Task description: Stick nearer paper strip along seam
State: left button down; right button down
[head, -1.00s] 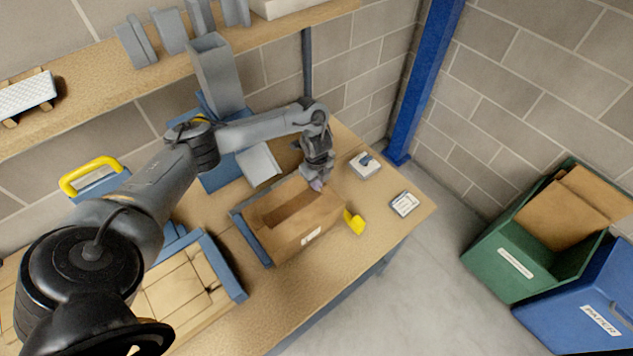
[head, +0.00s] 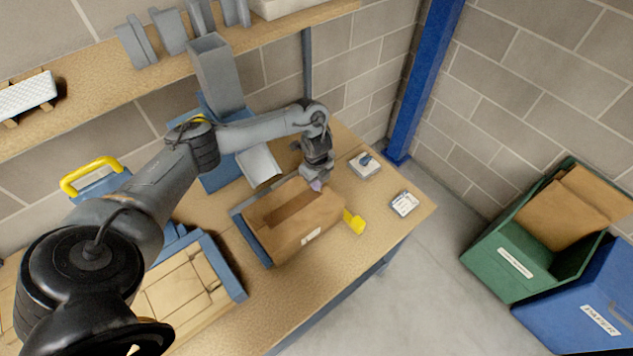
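A brown cardboard box (head: 316,218) lies on the workbench, with a white label on its near side. A darker brown band (head: 291,211) runs lengthwise along its top; I cannot tell whether this is the paper strip or the seam. My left gripper (head: 316,184) points down at the box's far right top edge. A small pale purplish bit shows at its tips, but I cannot tell whether the fingers are open or touch the box. No separate paper strip is clear. My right gripper is not in view.
A yellow piece (head: 354,222) is at the box's right end. Two small trays or pads (head: 365,165) (head: 405,204) lie to its right. A blue-edged wooden tray (head: 184,285) is at left. Green (head: 513,262) and blue (head: 590,300) bins stand on the floor.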

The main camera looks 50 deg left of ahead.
pick_arm(q)
jog(key=c, duration=1.8)
grip_release()
jog(key=shift+f, duration=0.1)
jog(key=shift+o, duration=1.2)
jog(key=o, duration=0.3)
jog(key=shift+o, duration=0.4)
jog(key=shift+o, duration=1.2)
notch_tip(320, 180, up, 7)
jog(key=p, duration=0.7)
